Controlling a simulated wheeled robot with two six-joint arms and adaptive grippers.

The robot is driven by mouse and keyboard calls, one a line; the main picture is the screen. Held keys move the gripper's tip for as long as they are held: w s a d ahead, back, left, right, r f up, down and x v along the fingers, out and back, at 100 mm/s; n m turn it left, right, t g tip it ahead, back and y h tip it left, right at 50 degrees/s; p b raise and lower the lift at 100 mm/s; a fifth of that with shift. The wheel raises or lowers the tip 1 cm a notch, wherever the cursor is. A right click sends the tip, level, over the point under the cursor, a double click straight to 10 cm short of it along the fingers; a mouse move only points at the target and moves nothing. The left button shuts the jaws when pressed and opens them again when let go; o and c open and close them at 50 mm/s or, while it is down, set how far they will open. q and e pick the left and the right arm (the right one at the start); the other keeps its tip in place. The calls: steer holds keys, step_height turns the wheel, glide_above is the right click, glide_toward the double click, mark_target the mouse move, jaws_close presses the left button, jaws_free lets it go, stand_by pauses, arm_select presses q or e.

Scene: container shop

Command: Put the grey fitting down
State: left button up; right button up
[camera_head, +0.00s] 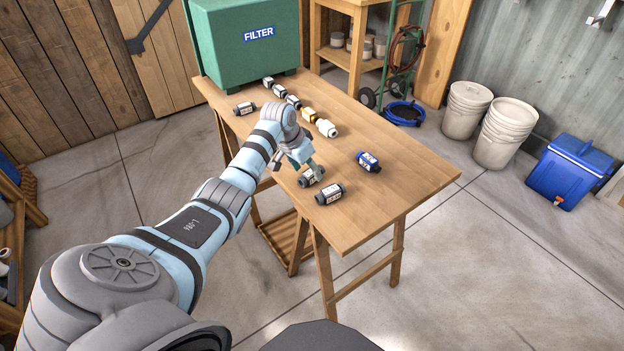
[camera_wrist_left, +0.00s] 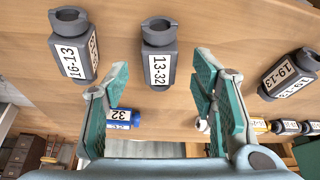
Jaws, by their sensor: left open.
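A grey fitting with a white label reading 13-32 (camera_wrist_left: 158,52) lies on the wooden table, ahead of my left fingers and roughly centred between them in the left wrist view. In the head view this fitting (camera_head: 311,177) is partly covered by the gripper. My left gripper (camera_head: 303,166) is open over the table's near-left edge. Its teal finger pads (camera_wrist_left: 162,72) stand wide apart with nothing between them. A second grey fitting labelled 16-13 (camera_wrist_left: 74,46) lies beside it, also seen in the head view (camera_head: 330,194). My right gripper is not in view.
A blue fitting (camera_head: 369,161) lies farther right. A row of fittings, including orange (camera_head: 309,115) and white (camera_head: 327,128) ones, runs back towards the green FILTER box (camera_head: 245,45). A grey fitting labelled 19-13 (camera_wrist_left: 290,72) lies apart. The table's right end (camera_head: 420,178) is clear.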

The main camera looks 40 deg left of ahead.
arm_select(q)
steer(key=shift+b+x, duration=0.35)
steer(key=shift+x, duration=0.85)
jaws_close()
steer(key=shift+r, duration=0.15)
